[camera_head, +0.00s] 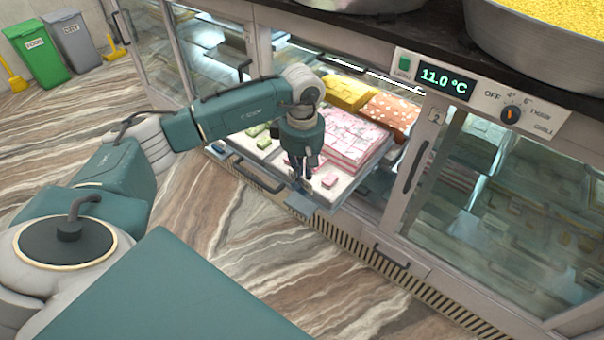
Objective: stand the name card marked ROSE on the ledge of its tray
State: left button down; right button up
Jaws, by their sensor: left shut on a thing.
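My left gripper (307,174) reaches down over the front edge of the pulled-out tray. It is shut on a small thin piece that I take for the name card; the fingers mostly hide it and no lettering can be read. The tray (345,187) holds a stack of pink-and-white marbled sweets (350,138), and a small pink piece (329,180) lies near its front. A blue-grey ledge (325,200) runs along the front, just below the fingertips; contact cannot be told. My right gripper is not in view.
The open display case holds green sweets (263,140), a yellow block (346,92) and orange sweets (391,112). A closed glass door (500,200) stands to the right, under a control panel reading 11.0 °C (446,80). The marbled floor in front is clear.

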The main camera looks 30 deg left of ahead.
aim_at(302, 190)
pick_arm(q)
jog(key=shift+f+b, duration=1.75)
jog(key=shift+f, duration=1.2)
jog(key=c, duration=1.8)
grip_release()
jog(key=shift+o, duration=0.2)
jog(key=shift+r, duration=0.25)
notch_tip(302, 190, up, 12)
jog(key=shift+f, duration=0.2)
